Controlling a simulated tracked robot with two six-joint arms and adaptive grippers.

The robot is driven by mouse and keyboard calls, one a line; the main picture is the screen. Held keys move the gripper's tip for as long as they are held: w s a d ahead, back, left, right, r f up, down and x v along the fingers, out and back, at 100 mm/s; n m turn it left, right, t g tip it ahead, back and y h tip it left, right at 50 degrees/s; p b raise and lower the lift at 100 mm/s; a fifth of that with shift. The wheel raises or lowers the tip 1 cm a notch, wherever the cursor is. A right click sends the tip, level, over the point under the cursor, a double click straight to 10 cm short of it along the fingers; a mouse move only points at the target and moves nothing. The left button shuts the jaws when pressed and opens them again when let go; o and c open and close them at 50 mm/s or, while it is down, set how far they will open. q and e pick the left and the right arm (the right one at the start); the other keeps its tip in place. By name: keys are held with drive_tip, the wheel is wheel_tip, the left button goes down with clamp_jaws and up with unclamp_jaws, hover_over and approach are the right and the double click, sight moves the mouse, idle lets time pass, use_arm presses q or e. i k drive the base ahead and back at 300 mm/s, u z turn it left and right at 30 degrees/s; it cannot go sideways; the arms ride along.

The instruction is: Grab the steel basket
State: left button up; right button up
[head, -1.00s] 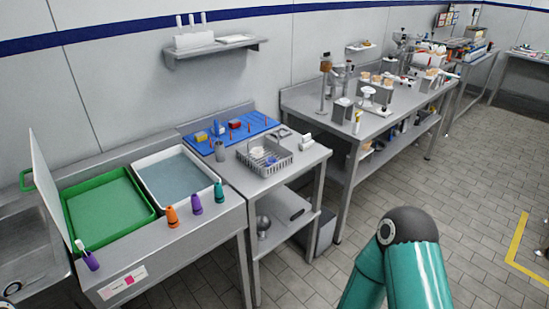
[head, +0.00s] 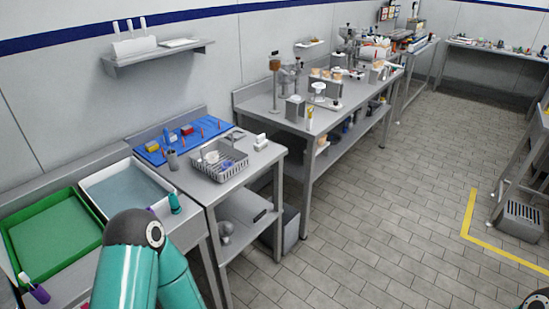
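The steel basket (head: 219,174) is a grey slatted rack on the small steel table (head: 262,159), near its front edge. It stands upright and holds a white item and a blue-violet item, too small to tell exactly. A teal arm link of mine rises at the lower left of the head view, in front of the sink counter, well short of the basket. Neither of my grippers shows in the view.
A blue pegged mat (head: 184,137) with small blocks lies behind the basket, and a grey cup (head: 172,160) stands left of it. A green tray (head: 52,236) and a white water-filled tray (head: 128,192) sit at left. Tiled floor (head: 330,255) is free at right.

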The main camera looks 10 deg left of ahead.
sight(225, 152)
drive_tip(key=u, duration=0.6)
drive_tip(key=i, duration=0.15)
drive_tip(key=z, duration=1.85)
drive_tip(key=i, duration=3.2)
drive_tip(key=u, duration=1.7)
drive_tip(key=i, duration=0.35)
drive_tip(key=u, duration=2.55)
